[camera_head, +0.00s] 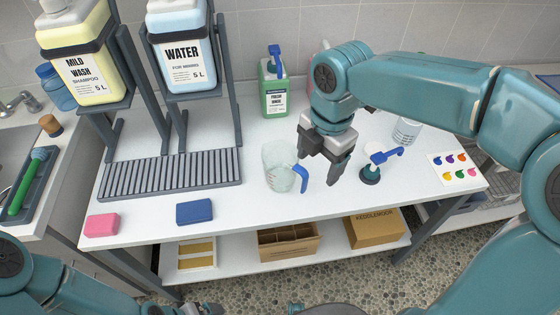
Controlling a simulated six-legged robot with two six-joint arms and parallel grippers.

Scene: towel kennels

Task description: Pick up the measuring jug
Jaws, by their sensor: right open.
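The measuring jug (278,168) is clear with a blue handle on its right side. It stands upright on the white table, right of the slatted drip tray. My right gripper (321,170) is open, pointing down just right of the jug's handle. Its fingers look empty, and I cannot tell whether they touch the handle. Part of my left arm shows at the lower left, but its fingertips cannot be made out clearly.
A yellow wash jug (77,60) and a water jug (182,50) stand on racks. A green bottle (273,95) stands behind. A pump top (371,172) stands right of my gripper. A blue sponge (194,211) and pink sponge (101,224) lie near the front edge.

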